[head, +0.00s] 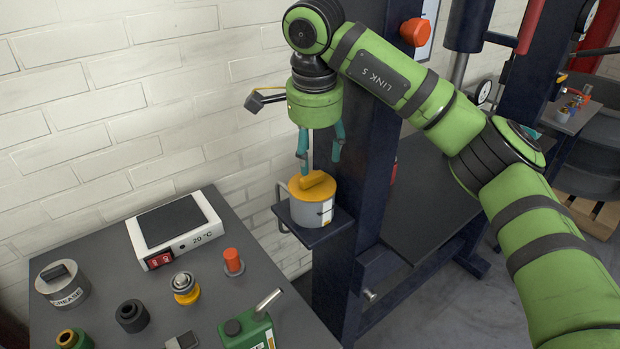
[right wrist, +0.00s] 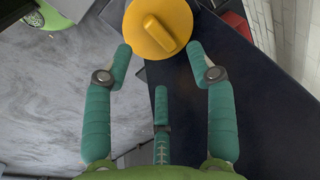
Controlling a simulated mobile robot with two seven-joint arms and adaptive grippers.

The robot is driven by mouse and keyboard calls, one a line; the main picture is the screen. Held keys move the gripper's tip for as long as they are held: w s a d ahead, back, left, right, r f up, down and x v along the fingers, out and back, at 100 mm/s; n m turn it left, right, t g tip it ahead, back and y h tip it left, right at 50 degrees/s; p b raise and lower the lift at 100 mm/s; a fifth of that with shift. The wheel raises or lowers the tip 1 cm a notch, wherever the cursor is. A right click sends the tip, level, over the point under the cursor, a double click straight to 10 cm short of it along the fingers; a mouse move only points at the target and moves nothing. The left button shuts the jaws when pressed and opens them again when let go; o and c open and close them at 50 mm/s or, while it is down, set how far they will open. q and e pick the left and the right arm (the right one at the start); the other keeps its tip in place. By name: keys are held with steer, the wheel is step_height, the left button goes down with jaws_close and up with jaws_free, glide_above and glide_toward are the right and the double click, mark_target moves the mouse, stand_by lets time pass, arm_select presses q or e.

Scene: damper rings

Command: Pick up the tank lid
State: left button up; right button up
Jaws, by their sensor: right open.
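The tank lid (head: 314,186) is a yellow-orange disc with a raised bar handle. It sits on a grey cylindrical tank (head: 311,213), which stands on a small dark shelf fixed to a dark post. The lid also shows at the top of the right wrist view (right wrist: 158,25). My right gripper (head: 320,160) is above the lid, pointing down, with its teal fingers apart. In the right wrist view its fingertips (right wrist: 162,50) lie on either side of the lid's lower edge, with nothing between them but that edge. My left gripper is not in view.
The dark post (head: 350,150) stands just right of the tank. A grey bench at the lower left holds a white hot plate (head: 175,229), a grease tin (head: 62,284), a green can (head: 249,332), an orange-topped part (head: 233,262) and several rings. A white brick wall is behind.

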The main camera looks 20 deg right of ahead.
mark_target(314, 177)
steer(key=shift+s+f, duration=0.1)
steer(key=shift+f, duration=0.35)
step_height(314, 177, down, 2)
steer(key=shift+f+p, duration=0.15)
steer(key=shift+p, duration=0.75)
steer(key=shift+w+f, duration=0.2)
steer(key=shift+f, duration=0.4)
steer(key=shift+w+f, duration=0.2)
steer(key=shift+f, duration=0.35)
jaws_close()
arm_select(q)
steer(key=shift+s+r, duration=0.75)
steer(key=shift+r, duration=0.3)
